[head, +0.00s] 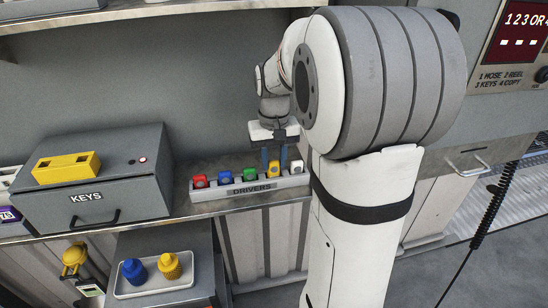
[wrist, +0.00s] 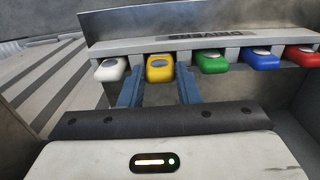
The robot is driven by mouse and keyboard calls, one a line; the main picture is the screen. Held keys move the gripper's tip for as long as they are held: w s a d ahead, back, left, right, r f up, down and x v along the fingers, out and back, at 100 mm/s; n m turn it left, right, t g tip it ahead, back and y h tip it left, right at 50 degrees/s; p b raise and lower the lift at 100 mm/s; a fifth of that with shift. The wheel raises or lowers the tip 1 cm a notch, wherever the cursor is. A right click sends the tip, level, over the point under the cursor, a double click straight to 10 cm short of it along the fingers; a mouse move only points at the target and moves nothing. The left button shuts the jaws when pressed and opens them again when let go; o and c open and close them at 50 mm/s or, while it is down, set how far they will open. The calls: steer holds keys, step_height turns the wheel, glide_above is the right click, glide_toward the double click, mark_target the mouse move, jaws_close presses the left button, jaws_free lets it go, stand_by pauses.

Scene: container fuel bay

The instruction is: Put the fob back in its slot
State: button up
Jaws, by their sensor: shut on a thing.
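The fob rack marked DRIVERS (head: 252,189) holds a row of coloured fobs. A yellow fob (head: 274,169) sits in the row between the green and white ones; it also shows in the wrist view (wrist: 160,68). My gripper (head: 274,163) reaches down to the rack from above, its blue fingers on either side of the yellow fob. In the wrist view my gripper (wrist: 159,77) is shut on this fob, level with its neighbours at the rack. The fob's far end and its slot are hidden, so I cannot tell how deep it is.
Red (head: 200,181), blue (head: 225,177), green (head: 250,174) and white (head: 297,167) fobs stand in the same rack. A grey KEYS box (head: 95,190) with a yellow block (head: 67,168) on it is to the left. A tray (head: 153,288) with blue and yellow bottles is below.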

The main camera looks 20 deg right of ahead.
steer(key=shift+f, duration=0.15)
steer(key=shift+f, duration=0.3)
steer(key=o, duration=1)
steer(key=shift+r, duration=0.1)
step_height(320, 180, up, 8)
steer(key=shift+f+b, duration=0.15)
steer(key=shift+b, duration=0.15)
